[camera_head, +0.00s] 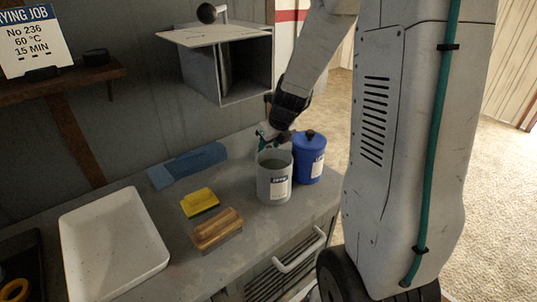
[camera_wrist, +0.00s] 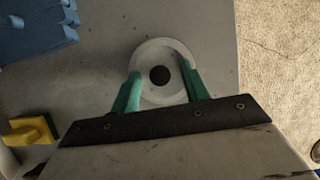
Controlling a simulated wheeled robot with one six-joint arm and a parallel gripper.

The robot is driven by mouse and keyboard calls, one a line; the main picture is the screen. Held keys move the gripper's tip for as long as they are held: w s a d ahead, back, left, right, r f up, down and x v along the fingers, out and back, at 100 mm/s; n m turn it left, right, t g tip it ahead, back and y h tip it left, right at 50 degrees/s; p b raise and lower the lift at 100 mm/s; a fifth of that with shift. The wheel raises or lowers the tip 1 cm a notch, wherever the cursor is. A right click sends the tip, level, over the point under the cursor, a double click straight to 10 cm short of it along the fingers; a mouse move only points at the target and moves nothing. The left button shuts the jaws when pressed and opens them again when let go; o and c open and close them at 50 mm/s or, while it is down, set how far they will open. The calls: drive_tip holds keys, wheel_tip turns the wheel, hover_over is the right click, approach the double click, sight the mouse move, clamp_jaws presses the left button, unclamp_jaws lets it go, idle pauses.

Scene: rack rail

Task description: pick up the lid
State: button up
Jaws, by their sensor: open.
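The lid (camera_wrist: 151,94) is a pale grey disc with a round black knob (camera_wrist: 160,75) in the middle. It lies on the grey bench in the wrist view, seen from above. My gripper (camera_wrist: 161,70) is open, with one green finger on each side of the knob and over the lid. Whether the fingers touch the knob cannot be told. In the head view my gripper (camera_head: 264,141) points down behind a grey canister (camera_head: 273,188) with an open top, and the lid is hidden there. A blue canister (camera_head: 310,160) with a dark-knobbed blue lid stands beside the grey one.
On the bench (camera_head: 185,262) are a blue block-like item (camera_head: 188,166), a yellow sponge (camera_head: 200,201), a wooden brush (camera_head: 217,230) and a white tray (camera_head: 115,250). An open grey box (camera_head: 240,65) hangs on the wall above. The bench ends just right of the canisters.

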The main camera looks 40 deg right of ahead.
clamp_jaws()
idle(0.3)
